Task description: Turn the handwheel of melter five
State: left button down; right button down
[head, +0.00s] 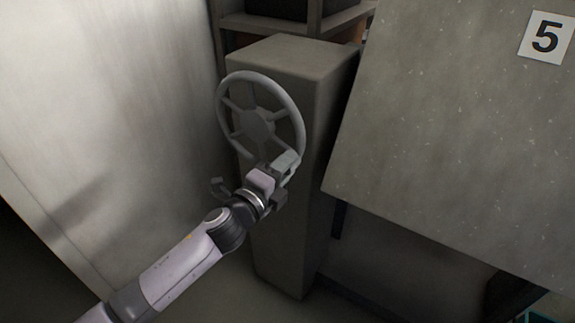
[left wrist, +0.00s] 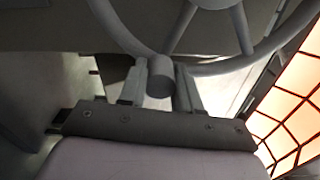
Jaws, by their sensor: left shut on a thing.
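The grey spoked handwheel (head: 257,122) is mounted on the side of a grey pedestal (head: 312,60) in the head view. A panel to its right carries a white plate (head: 546,37) with the number 5. My left gripper (head: 287,164) is at the lower right of the wheel's rim. In the left wrist view, the handwheel (left wrist: 212,67) fills the top, and a short round grip (left wrist: 160,75) on its rim sits between the two fingers of my left gripper (left wrist: 160,88). The gripper is shut on this grip. My right gripper is not in view.
A large pale curved surface (head: 105,110) stands to the left of the pedestal. The big grey panel (head: 450,130) stands close on the right. A shelf (head: 285,22) is behind. An orange glowing grid (left wrist: 292,105) shows at the right in the left wrist view.

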pick_arm(q)
jog(key=shift+w+a+f+m+b, duration=0.1)
jog(key=shift+a+f+m+b, duration=0.05)
jog(key=shift+f+m, duration=0.2)
jog(key=shift+w+a+f+m+b, duration=0.15)
jog(key=shift+f+m, duration=0.1)
jog(key=shift+f, duration=0.15)
jog(key=shift+s, duration=0.1)
jog(key=c, duration=0.8)
grip_release()
jog(key=shift+r, duration=0.1)
jog(key=shift+p+v, duration=0.4)
jog(key=shift+v, duration=3.15)
